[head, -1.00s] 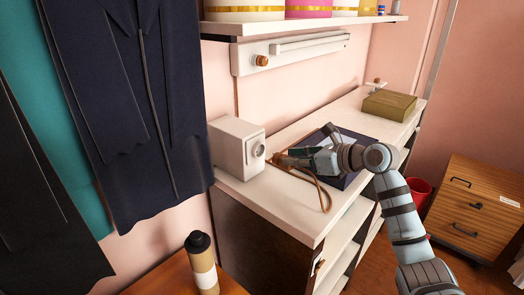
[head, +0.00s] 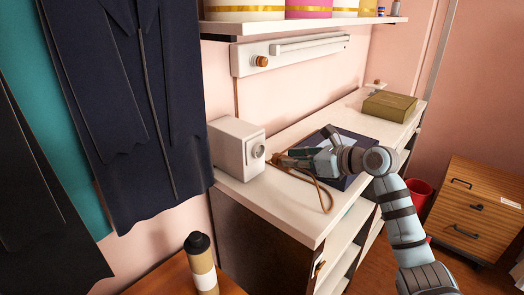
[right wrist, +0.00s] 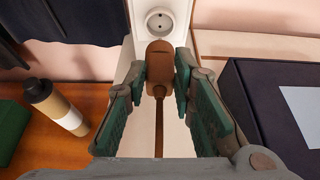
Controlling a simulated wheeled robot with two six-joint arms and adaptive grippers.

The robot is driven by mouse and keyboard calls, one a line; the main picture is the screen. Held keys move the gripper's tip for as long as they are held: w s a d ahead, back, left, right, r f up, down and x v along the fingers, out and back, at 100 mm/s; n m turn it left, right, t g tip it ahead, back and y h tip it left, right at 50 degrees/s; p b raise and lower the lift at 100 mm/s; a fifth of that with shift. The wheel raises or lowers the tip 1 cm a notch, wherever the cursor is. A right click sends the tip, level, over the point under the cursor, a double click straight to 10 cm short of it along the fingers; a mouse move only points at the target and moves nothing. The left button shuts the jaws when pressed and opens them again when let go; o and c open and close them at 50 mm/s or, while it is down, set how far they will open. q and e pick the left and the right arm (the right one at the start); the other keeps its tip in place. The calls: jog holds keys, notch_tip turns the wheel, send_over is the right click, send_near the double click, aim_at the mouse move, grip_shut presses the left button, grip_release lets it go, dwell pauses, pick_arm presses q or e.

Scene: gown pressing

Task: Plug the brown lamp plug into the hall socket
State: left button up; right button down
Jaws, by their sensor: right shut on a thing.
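The hall socket (head: 258,151) is a round outlet on the face of a white box (head: 228,150) on the counter. It also shows at the top of the right wrist view (right wrist: 160,21). My right gripper (head: 284,160) is shut on the brown lamp plug (right wrist: 159,62), which sits between its green-padded fingers. The plug's front end points at the socket, a short gap away. Its brown cord (head: 326,196) loops down over the counter and back. The plug's pins are hidden from view. My left gripper is not in view.
A dark flat box (head: 350,182) with a pale sheet lies beneath and beside my right gripper. An olive box (head: 389,105) stands farther back on the white counter (head: 300,218). A lidded cup (head: 202,264) stands on the wooden table in front. Dark gowns hang at left.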

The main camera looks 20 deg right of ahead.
aim_at(278, 154)
jog(key=shift+r+p+x, duration=0.25)
jog(key=shift+p+x, duration=0.1)
jog(key=shift+x, duration=1)
jog(key=shift+w, duration=0.1)
jog(key=shift+r, duration=0.1)
jog(key=shift+r, duration=0.2)
jog(key=shift+x, duration=1.45)
jog(key=shift+r, duration=0.15)
